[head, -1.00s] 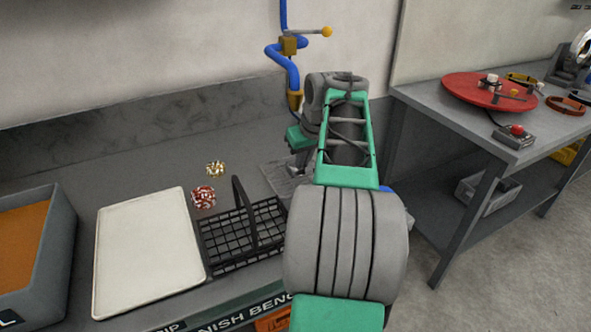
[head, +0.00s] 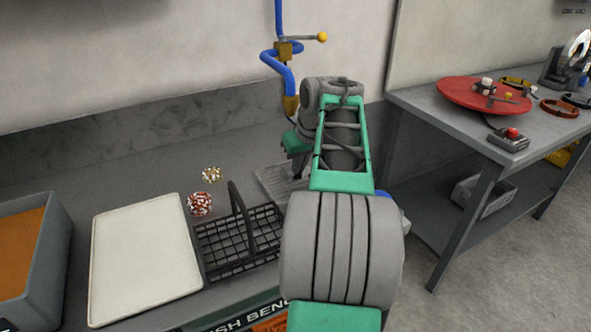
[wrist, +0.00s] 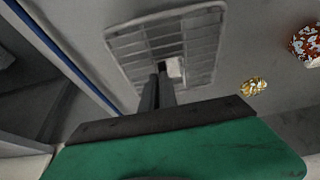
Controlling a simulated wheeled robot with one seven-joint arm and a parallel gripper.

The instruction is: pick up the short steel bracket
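My gripper (wrist: 160,75) points down over a pale slotted tray (wrist: 203,55) in the wrist view. Its two dark fingers are close together, with hardly any gap between them. A small light-grey piece (wrist: 175,68), which may be the short steel bracket, shows just right of the fingertips. I cannot tell whether the fingers touch it or whether it lies on the tray. In the head view the slotted tray (head: 270,180) shows beside the black basket, and my arm hides the fingertips and the piece.
A black wire basket (head: 240,240) with a raised handle stands close left of my arm. A red-white cluster (head: 200,204) and a gold one (head: 211,174) lie behind it. A white tray (head: 145,255) and grey bin (head: 50,245) are further left. A blue pipe (head: 276,65) runs down the wall.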

